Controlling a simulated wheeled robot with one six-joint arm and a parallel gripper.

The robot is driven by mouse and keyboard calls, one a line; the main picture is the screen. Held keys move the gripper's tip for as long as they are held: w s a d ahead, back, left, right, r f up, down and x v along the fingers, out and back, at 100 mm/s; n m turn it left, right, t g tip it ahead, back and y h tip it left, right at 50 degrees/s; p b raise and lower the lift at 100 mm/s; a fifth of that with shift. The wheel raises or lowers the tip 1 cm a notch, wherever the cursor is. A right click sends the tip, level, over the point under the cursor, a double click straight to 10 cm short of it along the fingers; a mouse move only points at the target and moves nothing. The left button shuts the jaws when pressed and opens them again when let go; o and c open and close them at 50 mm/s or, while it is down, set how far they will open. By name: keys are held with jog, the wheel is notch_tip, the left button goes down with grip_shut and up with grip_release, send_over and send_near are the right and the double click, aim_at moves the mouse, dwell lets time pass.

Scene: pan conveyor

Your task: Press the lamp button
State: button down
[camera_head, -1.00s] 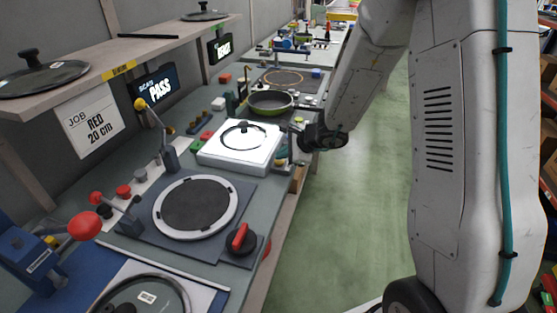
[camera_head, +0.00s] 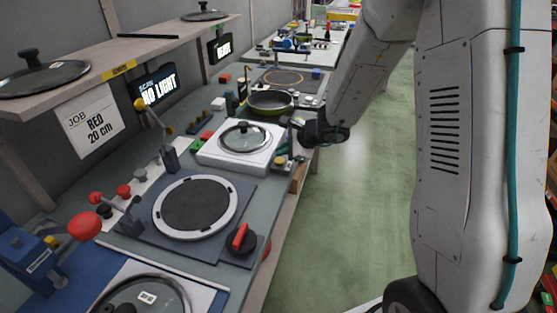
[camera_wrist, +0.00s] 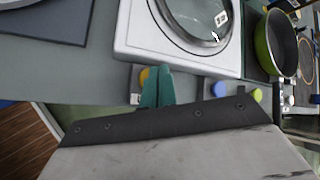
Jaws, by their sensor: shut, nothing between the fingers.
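A white light box (camera_head: 236,148) stands on the bench with a glass lid (camera_head: 243,138) on top; it also shows in the wrist view (camera_wrist: 126,42). A yellow round button (camera_wrist: 144,76) sits at the box's front edge, partly hidden behind my fingers. My gripper (camera_wrist: 157,76) is shut and empty, its teal fingertips overlapping the button in the wrist view. I cannot tell whether they touch it. A blue knob (camera_wrist: 219,88) and a second yellow knob (camera_wrist: 257,95) are to the right. The scan screen (camera_head: 158,91) reads "NO LIGHT", and the box top looks unlit.
A green pan (camera_head: 270,102) stands behind the box. A round dark plate with a white ring (camera_head: 196,207) and a red-handled knob (camera_head: 240,238) lie in front. A shelf (camera_head: 130,62) overhangs the bench at left. The green floor (camera_head: 350,220) is clear.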

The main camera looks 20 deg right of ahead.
aim_at(283, 161)
jog(key=shift+r, duration=2.85)
jog(key=s+a+r+n+g+y, duration=0.1)
jog(key=s+a+r+n+g, duration=0.2)
jog(key=s+n, duration=0.45)
jog(key=s+a+r+n+g, duration=0.2)
jog(key=s+n+g, duration=0.15)
jog(key=s, duration=0.65)
jog(key=s+d+r+n+h, duration=0.3)
jog(key=s+r+n, duration=0.1)
jog(key=s, duration=0.5)
jog(key=s+d+r+n+h, duration=0.3)
jog(key=s+d+r+n, duration=0.1)
jog(key=s, duration=0.6)
jog(key=shift+s+d+r+n, duration=0.2)
jog(key=shift+s+r+n, duration=0.1)
jog(key=shift+r+n, duration=0.1)
